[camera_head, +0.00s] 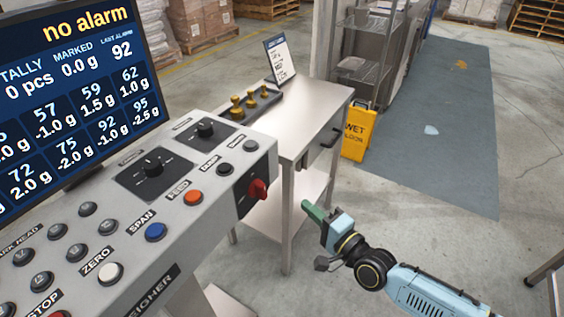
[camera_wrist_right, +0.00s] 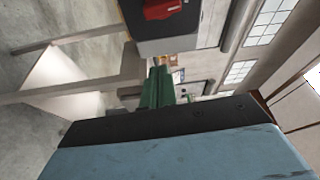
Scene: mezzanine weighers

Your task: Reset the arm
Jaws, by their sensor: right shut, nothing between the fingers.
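My right arm comes in from the lower right in the head view, light blue with black joints. My right gripper (camera_head: 311,211) has green fingers, which lie together with nothing between them. It is in the air to the right of the control panel's red knob (camera_head: 257,190), apart from it, in front of the steel table. In the right wrist view the green fingers (camera_wrist_right: 157,88) are closed and the red knob (camera_wrist_right: 163,8) shows at the top. My left gripper is not in view.
The control panel (camera_head: 215,237) with buttons and a screen (camera_head: 75,92) fills the left. A steel table (camera_head: 312,108) holds brass weights (camera_head: 250,99) and a standing card (camera_head: 280,60). A yellow wet floor sign (camera_head: 356,133) stands behind.

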